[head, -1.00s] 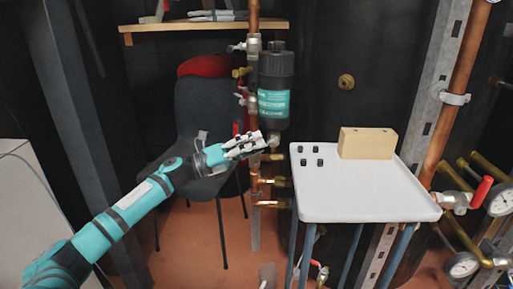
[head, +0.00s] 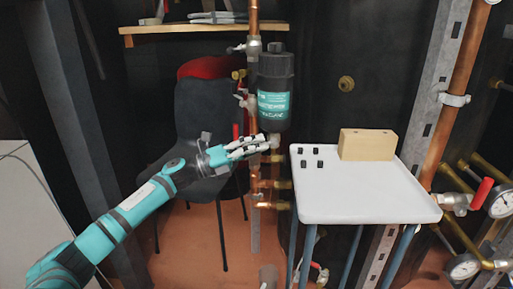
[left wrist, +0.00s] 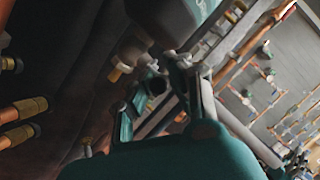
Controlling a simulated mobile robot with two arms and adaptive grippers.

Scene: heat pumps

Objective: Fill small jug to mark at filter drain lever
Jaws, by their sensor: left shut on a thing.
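The black filter with a teal label (head: 275,92) hangs on the copper pipe line, and its pale drain fitting (head: 273,141) is at its lower end. My left gripper (head: 266,146) reaches in from the left with its fingertips at this fitting, shut on what seems to be the drain lever. The fingers mostly hide the lever. In the left wrist view, the filter's underside (left wrist: 172,18) is at the top, with pale fittings (left wrist: 132,55) below it near the fingers. A small grey vessel (head: 268,276), perhaps the jug, stands low under the filter; its mark cannot be seen.
A white table (head: 360,205) with a wooden block (head: 367,144) and several small black pieces stands right of the filter. A dark chair (head: 205,125) is behind my left arm. Brass valve stubs (head: 278,184) stick out below the drain.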

